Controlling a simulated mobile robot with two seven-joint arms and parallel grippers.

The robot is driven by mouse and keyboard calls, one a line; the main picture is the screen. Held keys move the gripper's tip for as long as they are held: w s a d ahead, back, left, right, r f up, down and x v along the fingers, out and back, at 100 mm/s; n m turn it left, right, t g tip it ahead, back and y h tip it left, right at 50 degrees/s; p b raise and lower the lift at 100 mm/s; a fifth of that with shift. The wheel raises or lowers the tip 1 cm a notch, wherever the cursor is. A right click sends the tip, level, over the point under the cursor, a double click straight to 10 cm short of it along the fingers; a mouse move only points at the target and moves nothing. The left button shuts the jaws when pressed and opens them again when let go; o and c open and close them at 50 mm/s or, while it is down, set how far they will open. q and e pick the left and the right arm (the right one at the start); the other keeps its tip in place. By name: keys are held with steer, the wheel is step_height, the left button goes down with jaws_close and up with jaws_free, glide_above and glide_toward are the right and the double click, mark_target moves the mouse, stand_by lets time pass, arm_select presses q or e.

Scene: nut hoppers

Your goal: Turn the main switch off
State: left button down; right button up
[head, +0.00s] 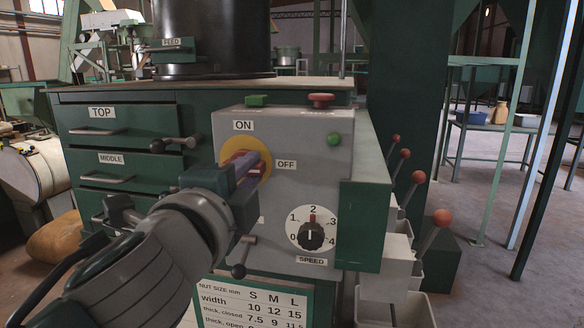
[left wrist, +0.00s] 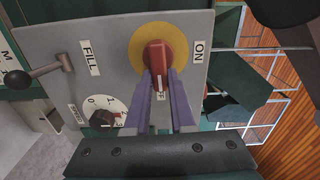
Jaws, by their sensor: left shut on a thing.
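The main switch is a red handle (left wrist: 155,58) on a yellow disc (head: 262,150) on a grey panel. ON stands above the disc and OFF to its right in the head view. In the left wrist view the handle lies lengthwise up and down; its white-marked end points down at a label partly hidden by the fingers, the side where OFF stands. The ON label is to the right there. My left gripper (left wrist: 159,86) is shut on the handle, one purple finger on each side. In the head view the gripper hides part of the handle. My right gripper is not in view.
A speed dial (head: 311,235) is below right of the switch. A green button (head: 257,100) and a red mushroom button (head: 321,100) top the panel box. Several red-knobbed levers (head: 417,177) stand to its right. Drawers (head: 120,134) are to the left.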

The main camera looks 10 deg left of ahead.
arm_select(q)
steer(key=shift+f+m, duration=0.1)
steer(key=shift+m, duration=0.2)
steer(key=c, duration=0.8)
jaws_free()
steer(key=shift+o, duration=0.2)
steer(key=s, duration=1)
steer(key=shift+a, duration=0.2)
